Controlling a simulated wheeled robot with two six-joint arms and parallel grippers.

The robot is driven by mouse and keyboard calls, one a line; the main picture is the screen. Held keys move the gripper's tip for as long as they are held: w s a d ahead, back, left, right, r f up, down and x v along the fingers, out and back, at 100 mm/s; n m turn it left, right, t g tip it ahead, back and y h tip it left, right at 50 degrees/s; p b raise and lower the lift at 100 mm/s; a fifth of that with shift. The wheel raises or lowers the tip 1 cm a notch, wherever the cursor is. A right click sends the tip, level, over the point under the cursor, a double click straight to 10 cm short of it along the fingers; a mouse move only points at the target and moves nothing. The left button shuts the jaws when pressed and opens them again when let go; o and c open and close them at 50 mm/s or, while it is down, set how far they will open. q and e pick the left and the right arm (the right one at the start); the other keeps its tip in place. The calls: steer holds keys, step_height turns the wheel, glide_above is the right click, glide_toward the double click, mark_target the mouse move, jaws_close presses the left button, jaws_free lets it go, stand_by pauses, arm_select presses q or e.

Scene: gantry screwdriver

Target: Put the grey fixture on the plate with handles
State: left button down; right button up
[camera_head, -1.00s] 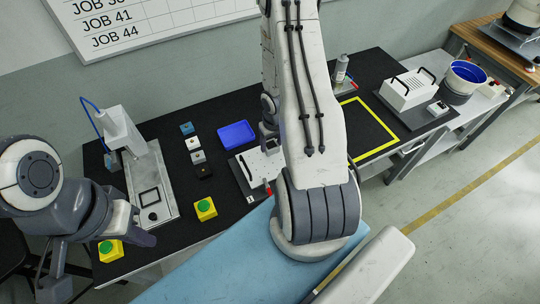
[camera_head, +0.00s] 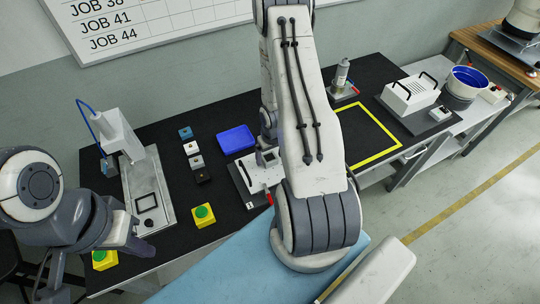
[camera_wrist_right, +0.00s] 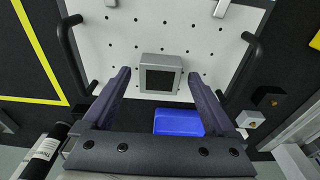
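The plate with handles (camera_head: 246,178) is white with rows of holes and lies on the black table, partly hidden by my right arm. It fills much of the right wrist view (camera_wrist_right: 205,45), a black handle on each side. The grey fixture (camera_wrist_right: 160,58) is a small square block with a dark top, standing on the plate between the handles. It also shows in the head view (camera_head: 268,158). My right gripper (camera_wrist_right: 159,78) is open above the fixture, its fingers apart on either side and not touching it. My left gripper (camera_head: 138,244) is at the table's front left; its fingers are unclear.
A press-like station (camera_head: 150,190) and yellow green-button boxes (camera_head: 204,216) are further left. A bottle (camera_head: 342,73), a yellow outline (camera_head: 391,152) and a white handled box (camera_head: 410,97) are to the right.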

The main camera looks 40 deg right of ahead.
mark_target(272, 161)
step_height(272, 161, up, 12)
steer(key=s+p, duration=0.1)
steer(key=p, duration=0.6)
steer(key=shift+s+a+r+p, duration=0.15)
steer(key=shift+s+p, duration=0.05)
steer(key=shift+p, duration=0.2)
steer(key=w+a+r+n, duration=0.2)
steer(key=a+r+n, duration=0.3)
steer(key=a+r, duration=1.1)
steer(key=s+a+r+n, duration=0.2)
steer(key=s+a+r, duration=0.2)
steer(key=s+a, duration=0.3)
steer(key=s+a+r+n+g+y, duration=0.1)
steer(key=s+a+r+n, duration=0.2)
steer(key=s, duration=0.7)
steer(key=a+r, duration=0.2)
steer(key=a, duration=0.2)
steer(key=shift+s+a+r, duration=0.2)
steer(key=shift+s+a, duration=0.15)
steer(key=shift+a, duration=0.05)
